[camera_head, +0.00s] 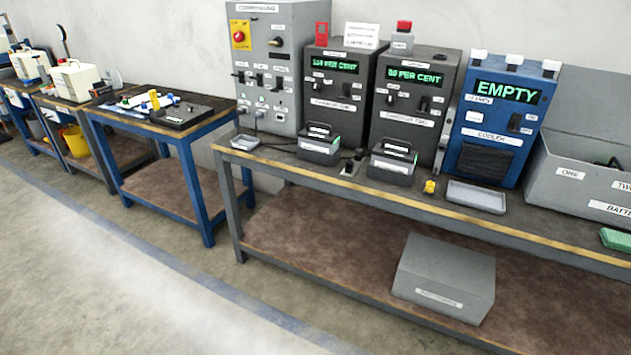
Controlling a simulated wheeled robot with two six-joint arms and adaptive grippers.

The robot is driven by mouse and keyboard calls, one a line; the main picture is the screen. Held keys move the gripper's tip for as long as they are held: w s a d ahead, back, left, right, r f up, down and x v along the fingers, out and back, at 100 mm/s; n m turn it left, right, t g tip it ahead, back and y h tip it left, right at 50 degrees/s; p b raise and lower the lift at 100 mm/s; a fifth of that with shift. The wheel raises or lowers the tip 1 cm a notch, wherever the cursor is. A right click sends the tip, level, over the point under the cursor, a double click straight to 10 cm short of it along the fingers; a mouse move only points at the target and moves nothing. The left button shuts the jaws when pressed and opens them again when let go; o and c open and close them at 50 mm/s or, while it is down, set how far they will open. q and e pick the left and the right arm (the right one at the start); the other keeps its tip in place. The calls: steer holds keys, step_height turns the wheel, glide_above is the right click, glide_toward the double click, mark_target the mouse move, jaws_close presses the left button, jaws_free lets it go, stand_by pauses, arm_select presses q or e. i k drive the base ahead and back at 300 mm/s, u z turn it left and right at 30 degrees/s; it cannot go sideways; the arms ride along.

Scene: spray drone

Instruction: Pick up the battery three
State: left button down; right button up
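No label reading "three" is legible in the head view, so I cannot tell which battery is battery three. A dark, handled block, apparently a battery (319,131), sits in a grey cradle before the left charger (336,88). A similar block (394,149) sits in a cradle before the right charger (410,97). Both charger displays show a green per cent reading. A grey box (580,175) at the right edge bears "ONE", "TWO" and a cut-off "BATTE" label; its inside is mostly hidden. Neither of my grippers is in view.
A blue cooler (500,120) reading "EMPTY" stands behind an empty grey tray (476,196). The bench (520,236) has a lower shelf with a grey box (444,276). A green item (615,240) lies at right. A blue-legged table (190,185) stands left. The front floor is clear.

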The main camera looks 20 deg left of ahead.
mark_target(397, 159)
steer(key=u, duration=1.75)
steer(key=i, duration=2.1)
steer(key=z, duration=1.4)
steer(key=i, duration=0.6)
steer(key=z, duration=0.6)
